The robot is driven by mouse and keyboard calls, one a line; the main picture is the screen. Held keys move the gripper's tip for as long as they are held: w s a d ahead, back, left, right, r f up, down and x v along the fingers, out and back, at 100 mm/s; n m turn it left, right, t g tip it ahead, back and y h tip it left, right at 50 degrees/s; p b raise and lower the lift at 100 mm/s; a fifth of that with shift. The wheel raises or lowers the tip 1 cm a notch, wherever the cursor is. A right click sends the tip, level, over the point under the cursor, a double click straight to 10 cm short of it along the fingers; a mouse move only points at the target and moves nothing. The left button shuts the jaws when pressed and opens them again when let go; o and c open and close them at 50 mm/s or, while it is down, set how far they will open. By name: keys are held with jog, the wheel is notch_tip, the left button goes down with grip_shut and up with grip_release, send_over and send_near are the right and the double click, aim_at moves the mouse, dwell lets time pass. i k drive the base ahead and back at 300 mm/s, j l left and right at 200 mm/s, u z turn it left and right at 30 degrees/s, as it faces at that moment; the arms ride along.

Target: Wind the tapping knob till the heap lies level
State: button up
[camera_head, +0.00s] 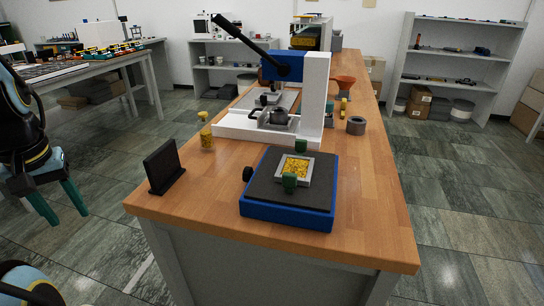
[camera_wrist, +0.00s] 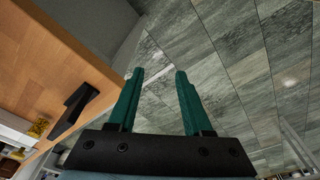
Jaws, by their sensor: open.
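A blue-based device (camera_head: 286,212) with a dark top stands near the front edge of the wooden bench. A black knob (camera_head: 247,174) sticks out of its left side. On top, a light square frame (camera_head: 308,178) holds a heap of yellow grains (camera_head: 294,168), with a green block at its far side and another at its near side. How level the heap is cannot be told from here. My gripper (camera_head: 66,212) hangs left of the bench, well apart from the knob. In the wrist view its teal fingers (camera_wrist: 159,75) are open and empty above the floor.
A black upright plate (camera_head: 163,166) stands on the bench's left, between my gripper and the device. Bare bench lies left of the knob.

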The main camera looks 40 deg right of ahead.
aim_at(247, 172)
jog(key=z, duration=0.45)
jog(key=i+z, duration=0.1)
jog(key=z, duration=0.3)
jog(key=j+z, duration=0.1)
jog(key=z, duration=0.35)
jog(key=i+z, duration=0.1)
jog(key=z, duration=0.3)
jog(key=u, duration=0.45)
jog(key=i+l+u, duration=0.15)
jog(key=u, duration=0.8)
jog(key=l, duration=0.05)
